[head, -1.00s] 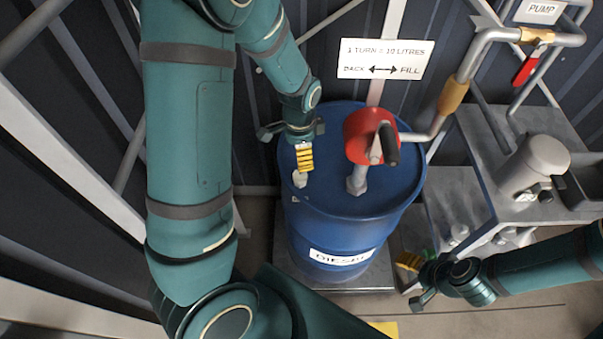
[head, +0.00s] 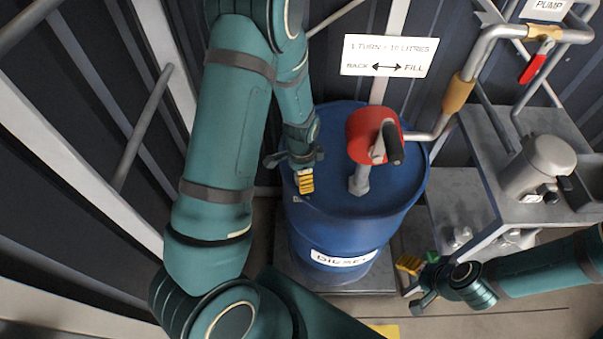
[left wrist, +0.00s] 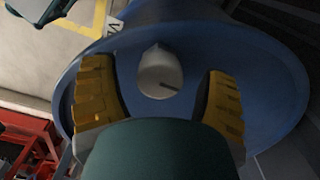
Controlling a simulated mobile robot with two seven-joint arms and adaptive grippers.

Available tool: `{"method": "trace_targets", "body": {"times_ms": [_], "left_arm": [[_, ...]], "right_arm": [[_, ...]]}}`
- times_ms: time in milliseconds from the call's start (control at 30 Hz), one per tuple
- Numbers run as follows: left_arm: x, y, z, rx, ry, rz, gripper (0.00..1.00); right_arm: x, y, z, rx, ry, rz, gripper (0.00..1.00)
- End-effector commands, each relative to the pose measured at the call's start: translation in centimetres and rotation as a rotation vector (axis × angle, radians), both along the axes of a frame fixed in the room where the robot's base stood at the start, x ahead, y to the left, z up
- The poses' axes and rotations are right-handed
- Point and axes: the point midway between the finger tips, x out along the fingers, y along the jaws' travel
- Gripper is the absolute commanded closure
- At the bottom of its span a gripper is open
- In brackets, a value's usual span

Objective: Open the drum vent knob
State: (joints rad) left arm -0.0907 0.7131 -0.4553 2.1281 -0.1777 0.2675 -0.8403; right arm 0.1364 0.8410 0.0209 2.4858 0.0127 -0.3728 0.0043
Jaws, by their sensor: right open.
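The blue drum (head: 395,190) stands upright in the middle of the head view. Its vent knob, a pale round knob with a dark line on it, shows in the left wrist view (left wrist: 160,72) on the blue drum top. My left gripper (head: 306,186) points down over the left part of the drum top and covers the knob in the head view. In the left wrist view its yellow fingers (left wrist: 162,98) are spread wide, one on each side of the knob, with gaps between. My right gripper (head: 409,266) is open and empty, low to the right of the drum.
A red hand pump (head: 366,130) with a dark handle rises from the drum top, just right of my left gripper. A pipe (head: 470,70) with a red-handled valve (head: 530,68) runs right. A grey shelf (head: 525,211) carries a grey canister (head: 538,165).

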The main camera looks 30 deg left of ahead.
Motion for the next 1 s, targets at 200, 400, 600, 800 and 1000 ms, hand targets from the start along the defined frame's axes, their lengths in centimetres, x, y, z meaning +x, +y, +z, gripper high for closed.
{"method": "trace_targets", "body": {"times_ms": [200,400,600,800,1000], "left_arm": [[0.01,-0.01,0.02,0.0,0.0,0.0,0.94],[-0.01,0.0,0.01,0.0,0.0,0.001,0.95],[-0.03,0.0,-0.01,0.001,0.001,0.029,0.95],[-0.05,-0.02,-0.03,0.001,0.001,0.125,0.95],[-0.08,-0.04,-0.05,0.001,0.002,0.288,0.95]], "right_arm": [[0.0,0.01,0.0,0.0,0.0,0.0,0.26],[0.0,0.01,0.0,0.0,0.0,0.0,0.26],[0.0,0.01,-0.04,0.0,0.0,0.0,0.26],[0.0,0.01,-0.17,0.0,0.0,0.0,0.26],[0.0,0.01,-0.32,0.0,0.0,0.0,0.26]]}}
